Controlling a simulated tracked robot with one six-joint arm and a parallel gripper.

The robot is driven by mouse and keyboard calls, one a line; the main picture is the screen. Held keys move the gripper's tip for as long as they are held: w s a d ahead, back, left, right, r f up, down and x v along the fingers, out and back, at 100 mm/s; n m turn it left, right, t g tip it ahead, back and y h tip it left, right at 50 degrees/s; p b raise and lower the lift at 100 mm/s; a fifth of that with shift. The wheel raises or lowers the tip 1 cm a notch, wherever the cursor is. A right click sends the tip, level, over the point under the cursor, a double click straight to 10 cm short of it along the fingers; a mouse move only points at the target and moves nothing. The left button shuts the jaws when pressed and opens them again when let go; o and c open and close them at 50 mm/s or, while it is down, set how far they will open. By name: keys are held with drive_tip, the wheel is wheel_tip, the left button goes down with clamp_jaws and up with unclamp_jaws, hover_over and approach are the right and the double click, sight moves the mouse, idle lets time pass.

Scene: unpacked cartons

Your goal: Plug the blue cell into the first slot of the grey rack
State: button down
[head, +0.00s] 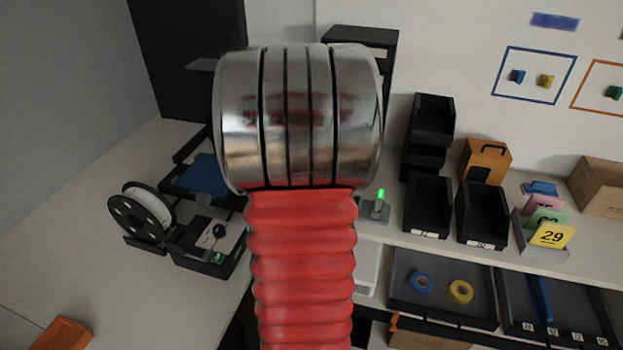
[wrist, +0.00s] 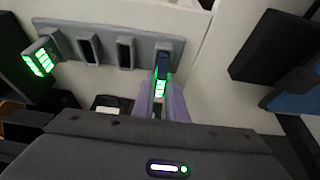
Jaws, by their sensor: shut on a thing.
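The grey rack (wrist: 105,42) lies across the upper part of the wrist view, with two empty dark slots in its middle. A cell with green lights (wrist: 40,62) stands at its left end. The blue cell (wrist: 164,62), with green lit bars, is at the rack's right end. My gripper (wrist: 161,90) is shut on it, with one pale purple finger on each side. The cell's far end meets the rack there; how deep it sits I cannot tell. In the head view my arm hides my gripper and most of the rack; one end (head: 377,211) shows beside a green light.
In the head view, black bins (head: 430,205) stand on the shelf right of the rack, with an orange box (head: 484,161) behind and numbered cards (head: 552,235) farther right. A white spool (head: 142,215) stands at left. Dark objects (wrist: 265,45) flank the rack at right in the wrist view.

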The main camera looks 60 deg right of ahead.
drive_tip(key=shift+f, duration=0.55)
idle(0.4)
drive_tip(key=c, duration=1.7)
unclamp_jaws()
drive_tip(key=v, duration=1.3)
drive_tip(key=shift+r, duration=0.4)
